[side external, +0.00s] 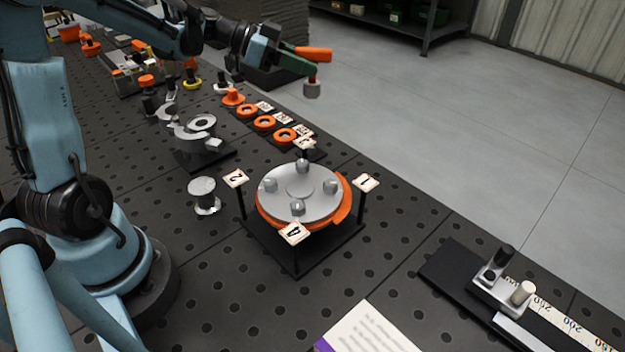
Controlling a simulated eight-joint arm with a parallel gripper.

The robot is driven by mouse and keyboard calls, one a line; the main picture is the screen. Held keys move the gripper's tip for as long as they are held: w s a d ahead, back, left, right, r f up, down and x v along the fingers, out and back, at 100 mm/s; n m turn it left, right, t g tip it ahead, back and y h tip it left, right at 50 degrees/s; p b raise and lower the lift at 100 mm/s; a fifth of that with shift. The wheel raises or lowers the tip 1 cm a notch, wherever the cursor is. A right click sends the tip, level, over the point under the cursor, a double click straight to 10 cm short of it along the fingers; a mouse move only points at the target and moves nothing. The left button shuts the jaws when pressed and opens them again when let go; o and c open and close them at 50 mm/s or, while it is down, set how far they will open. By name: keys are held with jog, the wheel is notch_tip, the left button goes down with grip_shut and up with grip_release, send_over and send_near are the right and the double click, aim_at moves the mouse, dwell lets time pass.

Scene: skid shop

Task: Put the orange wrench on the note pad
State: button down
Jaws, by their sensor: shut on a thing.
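My gripper (318,63) is in the air at the top middle, beyond the far edge of the dark bench as seen here. It is shut on what appears to be the orange wrench (311,79). A short orange part with a grey hex-shaped end (312,90) hangs below the green jaw. The jaws hide the rest of it. The note pad (368,332) lies at the bottom edge, a white printed page with a purple edge, partly cut off by the frame. The gripper is far from it.
A round grey plate on an orange ring (345,207) with numbered posts stands mid-bench. Several orange rings (265,123) line the far edge. A grey fixture (199,133) and a small cylinder (203,193) stand left. A ruler slide (505,292) sits at lower right.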

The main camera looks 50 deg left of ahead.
aim_at(316, 49)
notch_tip(316, 49, up, 4)
jog(key=shift+f, duration=0.1)
jog(key=s+d+m+g+h, duration=0.2)
jog(key=s+d+m+g, duration=0.15)
jog(key=d, duration=0.95)
jog(key=s+d+m+g+h, duration=0.2)
jog(key=s+d+m+g, duration=0.15)
jog(key=d, duration=0.95)
jog(key=s+d+m+g, duration=0.4)
jog(key=s+d, duration=0.4)
jog(key=s, duration=0.5)
jog(key=s+d+m+g, duration=0.35)
jog(key=s+d, duration=0.45)
jog(key=s, duration=0.4)
jog(key=shift+y, duration=0.3)
jog(key=shift+w+a+f, duration=0.3)
jog(key=shift+w+f, duration=1.7)
jog(key=shift+f, duration=0.7)
jog(key=shift+w+a+f, duration=0.35)
jog(key=shift+w+f, duration=1.65)
jog(key=shift+f, duration=0.65)
jog(key=shift+w+a+f, duration=0.3)
jog(key=shift+w+f, duration=1.7)
jog(key=shift+f, duration=0.7)
jog(key=shift+f, duration=0.1)
